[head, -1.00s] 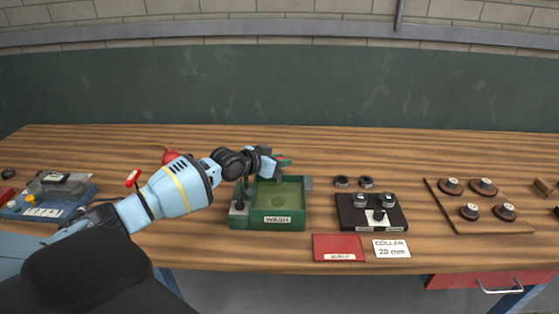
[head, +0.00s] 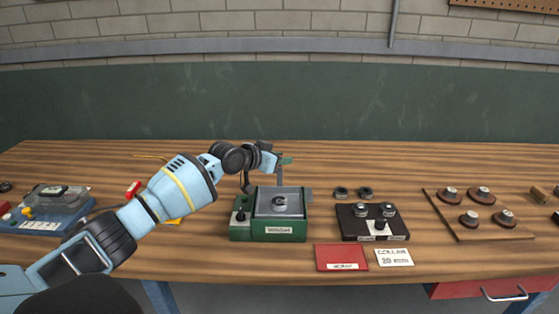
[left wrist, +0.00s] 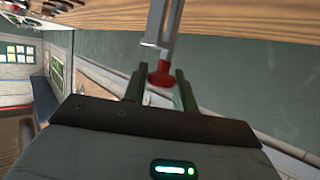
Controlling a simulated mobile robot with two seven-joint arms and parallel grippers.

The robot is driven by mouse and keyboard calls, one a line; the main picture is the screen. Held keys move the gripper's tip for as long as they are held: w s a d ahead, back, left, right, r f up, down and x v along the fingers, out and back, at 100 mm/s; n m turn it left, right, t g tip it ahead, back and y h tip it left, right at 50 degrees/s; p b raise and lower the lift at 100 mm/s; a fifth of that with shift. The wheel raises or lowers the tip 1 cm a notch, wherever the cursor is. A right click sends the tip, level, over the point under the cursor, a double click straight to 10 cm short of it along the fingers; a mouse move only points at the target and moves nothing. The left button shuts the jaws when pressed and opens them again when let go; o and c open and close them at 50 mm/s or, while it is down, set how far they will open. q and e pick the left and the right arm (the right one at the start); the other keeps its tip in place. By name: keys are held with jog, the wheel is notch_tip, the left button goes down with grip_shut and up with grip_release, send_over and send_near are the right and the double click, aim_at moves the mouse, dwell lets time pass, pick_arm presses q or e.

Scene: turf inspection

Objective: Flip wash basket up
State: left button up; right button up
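The green wash box (head: 268,237) stands on the bench, with a label on its front. My left gripper (head: 285,161) is above the back of the box. The knob is hardly visible in the head view. My right gripper is not in view.
A black stand (head: 352,229) with collars is right of the box, with two dark rings (head: 352,192) behind it. A red card (head: 341,257) and white label (head: 394,257) lie in front. A wooden board (head: 490,232) with several round parts is farther right. A blue device (head: 40,222) is at left.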

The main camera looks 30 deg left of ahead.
pick_arm(q)
jog(key=o, duration=0.3)
jog(key=shift+r, duration=0.25)
jog(key=shift+o, duration=0.2)
jog(key=shift+f, duration=0.1)
jog(key=v, duration=0.8)
jog(key=shift+p, duration=0.4)
